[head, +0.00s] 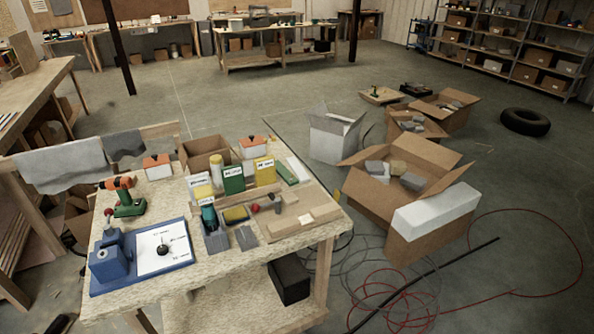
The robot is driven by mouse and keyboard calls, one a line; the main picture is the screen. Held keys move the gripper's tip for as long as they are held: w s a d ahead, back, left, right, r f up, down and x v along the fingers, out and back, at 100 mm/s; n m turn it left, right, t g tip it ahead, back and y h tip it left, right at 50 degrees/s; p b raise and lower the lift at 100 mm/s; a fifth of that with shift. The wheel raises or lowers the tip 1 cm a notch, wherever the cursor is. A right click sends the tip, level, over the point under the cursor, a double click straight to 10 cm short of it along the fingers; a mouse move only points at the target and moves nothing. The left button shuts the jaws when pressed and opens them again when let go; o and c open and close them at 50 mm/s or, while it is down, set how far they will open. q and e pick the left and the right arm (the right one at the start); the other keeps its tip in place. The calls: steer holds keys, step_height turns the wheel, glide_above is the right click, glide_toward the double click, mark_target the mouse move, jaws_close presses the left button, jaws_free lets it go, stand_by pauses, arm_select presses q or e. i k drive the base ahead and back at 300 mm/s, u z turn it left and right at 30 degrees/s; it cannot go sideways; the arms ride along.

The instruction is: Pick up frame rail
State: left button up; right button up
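A pale wooden bar (298,223), which may be the frame rail, lies flat near the right front edge of the workbench (200,279). A small light label or block sits at its middle. A long thin black rod (428,281) lies on the floor to the right of the bench; I cannot tell for certain which of the two is the frame rail. Neither of my grippers can be made out in the head view.
The bench also holds a drill (124,198), a blue board (150,260), and several boxes and cans. Open cardboard boxes (406,190) and loose red cable (480,226) occupy the floor at right. A tire (525,122) lies farther back. Floor behind the bench is mostly clear.

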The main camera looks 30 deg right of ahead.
mark_target(298, 171)
steer(key=z, duration=2)
steer(key=i, duration=2.45)
steer(key=u, duration=2.85)
